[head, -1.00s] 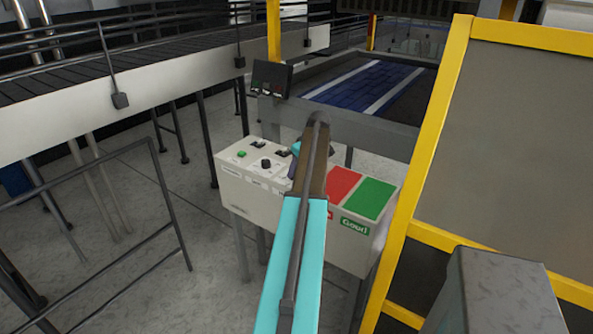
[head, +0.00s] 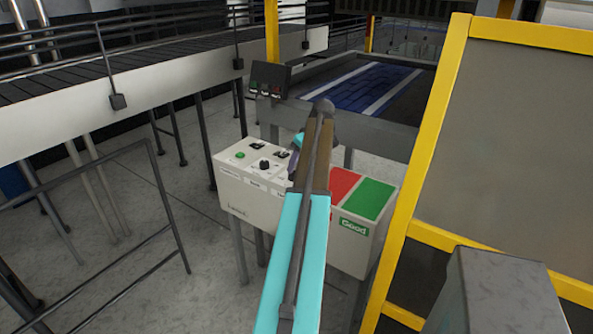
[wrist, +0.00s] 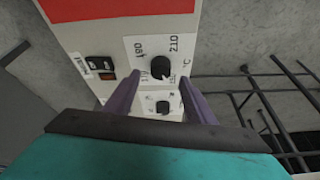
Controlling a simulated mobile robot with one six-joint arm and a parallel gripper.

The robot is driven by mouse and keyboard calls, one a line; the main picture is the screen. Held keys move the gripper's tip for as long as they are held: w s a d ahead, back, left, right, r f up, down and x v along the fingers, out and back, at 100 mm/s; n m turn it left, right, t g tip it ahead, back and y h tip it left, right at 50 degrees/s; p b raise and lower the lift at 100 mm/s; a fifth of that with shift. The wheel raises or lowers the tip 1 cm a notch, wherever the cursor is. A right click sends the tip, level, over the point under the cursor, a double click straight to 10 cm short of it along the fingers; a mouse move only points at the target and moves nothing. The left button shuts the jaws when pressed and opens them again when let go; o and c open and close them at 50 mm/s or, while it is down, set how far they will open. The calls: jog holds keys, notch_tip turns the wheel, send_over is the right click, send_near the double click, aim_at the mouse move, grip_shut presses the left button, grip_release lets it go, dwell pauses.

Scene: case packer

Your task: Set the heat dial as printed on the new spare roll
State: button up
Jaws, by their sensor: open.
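The heat dial (wrist: 160,67) is a round black knob on a white plate in the wrist view. Printed figures, including 210 and a °C mark, stand around it; its exact setting is too small to read. My gripper (wrist: 159,80) is open, its two purple fingers on either side of the dial in the picture, with nothing held. I cannot tell whether they touch it. In the head view my arm hides most of the gripper and seems to hide this dial. No spare roll can be made out.
The control box (head: 236,208) also carries a second black knob (head: 264,165), a green button (head: 240,155), black switches, and red (head: 344,183) and green (head: 370,199) panels. A yellow frame (head: 424,170) stands close on the right. A railing (head: 168,200) stands left; a conveyor (head: 375,85) lies behind.

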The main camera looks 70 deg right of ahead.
jog(key=b+v, duration=0.2)
jog(key=v, duration=0.7)
jog(key=shift+r, duration=0.15)
dwell(0.4)
